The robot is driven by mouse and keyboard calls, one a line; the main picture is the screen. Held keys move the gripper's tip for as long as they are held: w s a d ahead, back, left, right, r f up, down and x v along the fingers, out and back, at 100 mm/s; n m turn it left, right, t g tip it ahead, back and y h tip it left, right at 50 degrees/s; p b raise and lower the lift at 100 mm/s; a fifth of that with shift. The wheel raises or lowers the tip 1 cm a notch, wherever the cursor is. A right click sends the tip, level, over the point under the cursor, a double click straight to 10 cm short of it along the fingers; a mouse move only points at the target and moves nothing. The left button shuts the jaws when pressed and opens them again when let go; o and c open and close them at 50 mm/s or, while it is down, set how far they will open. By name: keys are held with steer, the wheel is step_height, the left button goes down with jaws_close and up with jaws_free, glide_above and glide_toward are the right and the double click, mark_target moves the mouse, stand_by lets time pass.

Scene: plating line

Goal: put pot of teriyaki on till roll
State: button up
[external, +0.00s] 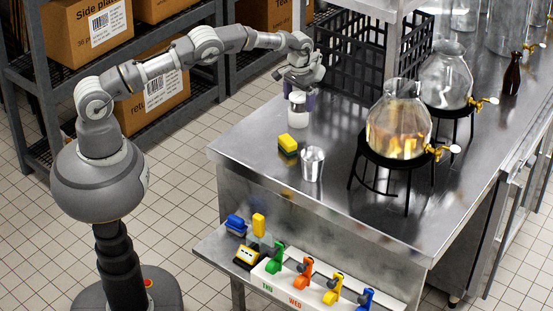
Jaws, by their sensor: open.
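A white cylinder (298,117), which looks like the till roll, stands upright on the steel counter below my gripper. A small pale piece (297,97) shows at its top, between the fingers; it may be the pot of teriyaki, but it is too small to tell. My gripper (300,97) points down with its jaws open around this upper part. Whether the fingers touch anything cannot be told. No label reading teriyaki can be made out.
A yellow-green sponge (288,144) and a metal cup (312,163) stand nearer the counter's front. A glass dispenser (398,130) on a black stand is at right. A black crate (350,60) stands behind. Coloured clips (304,273) line the lower shelf.

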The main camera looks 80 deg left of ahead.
step_height(320, 180, up, 12)
steer(key=p, duration=0.2)
steer(key=shift+r, duration=0.1)
step_height(320, 180, up, 13)
steer(key=m+t, duration=0.1)
steer(key=t, duration=0.2)
glide_above(299, 97)
steer(key=w+d, duration=0.2)
steer(key=d, duration=0.1)
steer(key=s+d+r+m+t+y, duration=0.1)
steer(key=s+d+r+t, duration=0.15)
steer(key=r, duration=0.65)
steer(key=s+d+r+m+t, duration=0.15)
steer(key=d+r, duration=0.25)
steer(key=r, duration=0.5)
steer(key=s+d+r+m+t, duration=0.1)
steer(key=s+d+r+t, duration=0.1)
steer(key=s+d+r, duration=0.2)
steer(key=s+d+r+m+t, duration=0.1)
steer(key=s+d+r+t, duration=0.2)
steer(key=s+r, duration=0.7)
steer(key=s+d+r+m+t+h, duration=0.1)
steer(key=s+d+r+t, duration=0.2)
steer(key=r, duration=0.9)
steer(key=s+d, duration=0.3)
steer(key=s, duration=0.1)
steer(key=shift+s+m, duration=0.2)
steer(key=shift+m, duration=0.15)
